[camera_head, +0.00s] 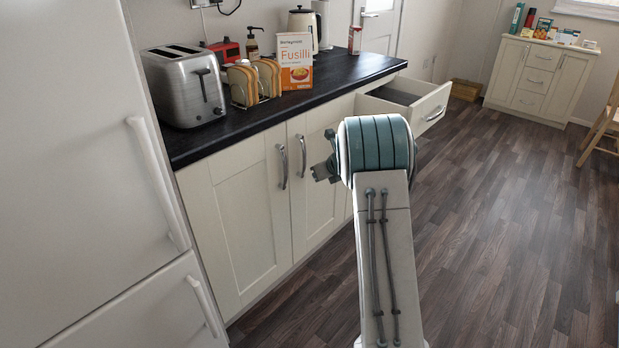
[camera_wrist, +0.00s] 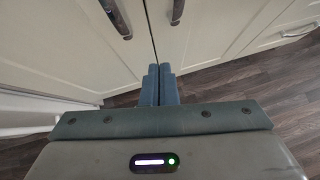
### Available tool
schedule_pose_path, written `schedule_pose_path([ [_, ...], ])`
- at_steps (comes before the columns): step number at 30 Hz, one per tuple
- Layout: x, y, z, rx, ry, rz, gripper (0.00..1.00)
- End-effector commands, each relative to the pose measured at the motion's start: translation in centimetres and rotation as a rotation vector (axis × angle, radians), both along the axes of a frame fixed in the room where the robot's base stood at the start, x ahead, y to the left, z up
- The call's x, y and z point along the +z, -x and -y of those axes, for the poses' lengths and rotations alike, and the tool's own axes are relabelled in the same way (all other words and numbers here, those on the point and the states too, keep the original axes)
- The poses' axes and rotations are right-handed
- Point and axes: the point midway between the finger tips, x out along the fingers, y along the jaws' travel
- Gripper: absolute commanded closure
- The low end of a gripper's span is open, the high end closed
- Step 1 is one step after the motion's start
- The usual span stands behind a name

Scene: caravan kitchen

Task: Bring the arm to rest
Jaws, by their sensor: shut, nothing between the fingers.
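My gripper shows in the wrist view (camera_wrist: 160,72) with its two blue-grey fingers shut together and nothing between them. It is in front of the cream cabinet doors, close to the line where two doors meet. In the head view my arm rises from the bottom, bends at a teal and white joint, and reaches left towards the cabinet doors (camera_head: 240,222). The gripper is mostly hidden behind that joint in this view; only a small dark part shows left of it.
An open drawer (camera_head: 432,106) juts out right behind my arm. A white fridge (camera_head: 75,150) stands at left. The floor (camera_head: 510,220) at right is clear.

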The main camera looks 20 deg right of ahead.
Motion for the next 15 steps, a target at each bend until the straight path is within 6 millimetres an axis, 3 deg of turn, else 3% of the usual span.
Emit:
schedule_pose_path([
  [3,1.6,1.3,1.0,-0.004,0.0,0.001,1.0],
  [12,2.8,2.3,1.6,-0.01,-0.004,0.003,1.0],
  [15,4.9,2.3,1.4,-0.081,-0.045,0.019,1.0],
])
